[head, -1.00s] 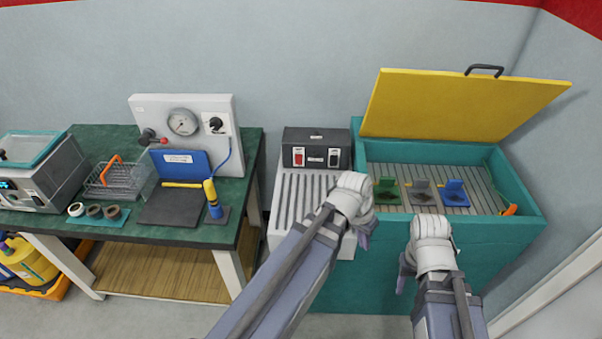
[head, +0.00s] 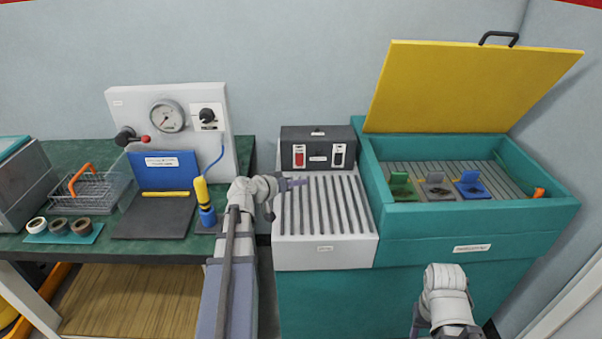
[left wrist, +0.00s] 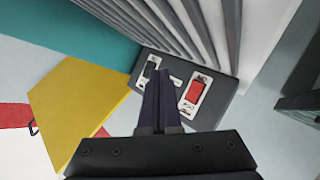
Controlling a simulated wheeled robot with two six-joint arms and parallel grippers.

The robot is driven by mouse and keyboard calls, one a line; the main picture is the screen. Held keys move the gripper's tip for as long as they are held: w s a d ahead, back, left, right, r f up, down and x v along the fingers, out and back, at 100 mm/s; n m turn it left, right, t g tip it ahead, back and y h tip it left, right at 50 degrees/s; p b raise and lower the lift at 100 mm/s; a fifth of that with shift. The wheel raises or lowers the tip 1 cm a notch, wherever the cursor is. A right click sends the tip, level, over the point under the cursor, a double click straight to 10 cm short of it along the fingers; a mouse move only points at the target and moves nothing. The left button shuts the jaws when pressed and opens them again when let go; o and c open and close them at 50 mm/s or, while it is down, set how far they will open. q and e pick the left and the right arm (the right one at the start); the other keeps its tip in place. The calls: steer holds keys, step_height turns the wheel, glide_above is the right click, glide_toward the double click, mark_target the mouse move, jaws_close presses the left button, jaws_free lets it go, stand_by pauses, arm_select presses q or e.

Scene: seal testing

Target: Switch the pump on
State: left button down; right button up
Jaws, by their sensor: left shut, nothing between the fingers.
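A dark control box (head: 316,150) stands at the back of the white ribbed unit. On its front are a red rocker switch (head: 299,155) on the left and a black one (head: 339,155) on the right; I cannot read their labels. My left gripper (head: 298,183) is shut and empty over the ribs, in front of the box. In the left wrist view, its closed fingers (left wrist: 159,78) point at the box face, overlapping the gap between the red switch (left wrist: 194,92) and the black switch (left wrist: 150,69). My right gripper (head: 415,323) is low at the front, its fingers mostly hidden.
The teal tank (head: 430,218) with its raised yellow lid (head: 465,88) stands right of the ribbed unit (head: 325,257). On the left, the green bench (head: 75,150) holds a gauge panel (head: 140,100), a wire basket and a yellow-blue tool (head: 205,203). The ribs before the box are mostly clear.

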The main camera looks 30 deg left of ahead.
mark_target(299, 159)
arm_select(q)
steer(key=shift+a, duration=0.45)
steer(key=shift+w+a+f+b, duration=0.2)
steer(key=shift+w+a, duration=0.55)
steer(key=shift+w, duration=0.5)
steer(key=shift+w+a+f+b, duration=0.15)
steer(key=shift+w+a, duration=0.6)
steer(key=shift+w, duration=0.45)
steer(key=shift+w+a+f+b, duration=0.2)
steer(key=shift+w+a, duration=0.55)
steer(key=shift+w, duration=0.5)
steer(key=shift+w+a, duration=0.1)
steer(key=shift+w, duration=0.05)
steer(key=shift+w+a, duration=0.1)
steer(key=shift+w, duration=0.15)
steer(key=shift+w+a+f, duration=0.1)
steer(key=shift+w+a, duration=0.05)
steer(key=shift+w, duration=0.05)
steer(key=shift+s, duration=0.1)
steer(key=shift+s+d, duration=0.35)
steer(key=shift+s, duration=0.15)
steer(key=shift+s, duration=0.1)
stand_by(0.3)
